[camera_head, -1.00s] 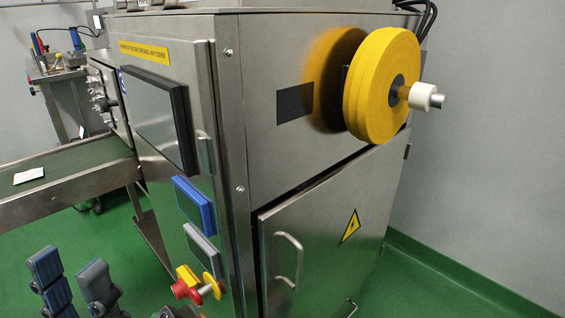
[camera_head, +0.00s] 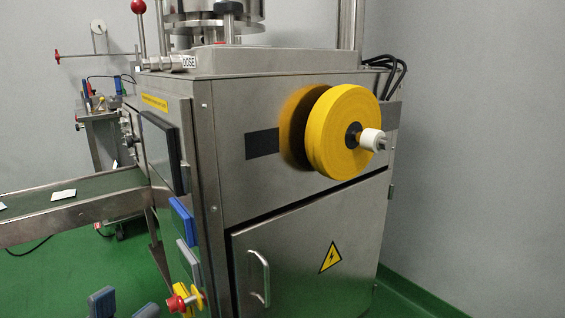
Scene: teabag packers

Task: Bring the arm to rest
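Only the tips of my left gripper (camera_head: 126,307) show, at the bottom edge left of the middle. Its two blue-grey fingertips stand apart with green floor between them, and nothing is seen between them. The rest of that gripper and its arm are cut off by the frame. My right gripper is not in view.
A steel machine (camera_head: 226,195) fills the middle, with a yellow reel (camera_head: 335,140) sticking out. A red emergency stop (camera_head: 176,303) is right of the fingertips. A conveyor (camera_head: 95,208) carrying white packets (camera_head: 63,194) enters from the left. Green floor (camera_head: 50,285) is open below it.

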